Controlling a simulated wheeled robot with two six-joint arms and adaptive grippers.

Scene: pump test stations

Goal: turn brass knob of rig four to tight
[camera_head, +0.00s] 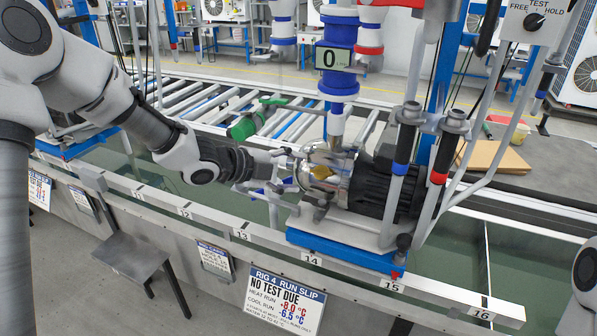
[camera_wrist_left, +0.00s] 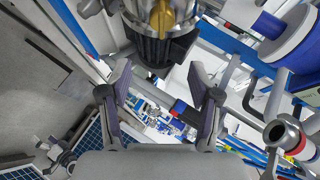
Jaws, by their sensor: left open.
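The rig four pump (camera_head: 385,185) has a dark finned motor and a shiny metal head, and it stands on a blue base. A brass knob (camera_head: 322,172) shows on the pump head, partly covered by metal parts. It also shows in the left wrist view as a gold shape (camera_wrist_left: 162,14) at the top edge, above the dark ribbed motor. My left gripper (camera_head: 284,178) is just left of the pump head in the head view, pointing at it. Its jaws are apart with nothing between them (camera_wrist_left: 164,88). I cannot tell its exact distance to the knob. My right gripper is out of view.
Grey posts and pipes rise around the pump. A blue pipe with a display reading 0 (camera_head: 332,58) stands above it, and a green cylinder (camera_head: 243,128) is behind my gripper. A rail with number tags (camera_head: 240,235) and a rig 4 slip (camera_head: 284,300) run in front.

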